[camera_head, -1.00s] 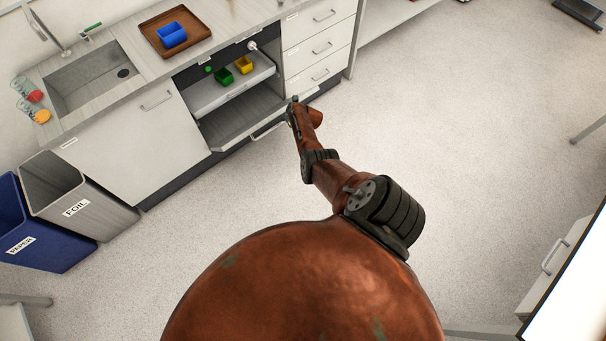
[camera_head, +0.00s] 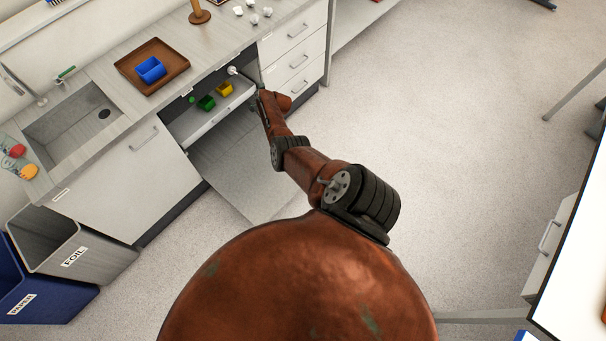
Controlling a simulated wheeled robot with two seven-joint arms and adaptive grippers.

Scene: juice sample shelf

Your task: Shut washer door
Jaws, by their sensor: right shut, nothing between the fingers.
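The washer under the counter is open. Its grey door (camera_head: 238,180) is folded down and out over the floor below the rack. The pulled-out rack (camera_head: 212,121) holds a green cup (camera_head: 207,103) and a yellow cup (camera_head: 225,89). My right gripper (camera_head: 256,100) is shut and empty, beside the rack's right end, above and apart from the door's outer edge. My right arm hides part of the door's right side. My left gripper is not in view.
White drawers (camera_head: 297,60) stand right of the washer. Foil (camera_head: 100,262) and paper (camera_head: 70,302) bins stand at the left. The floor (camera_head: 420,110) to the right is clear.

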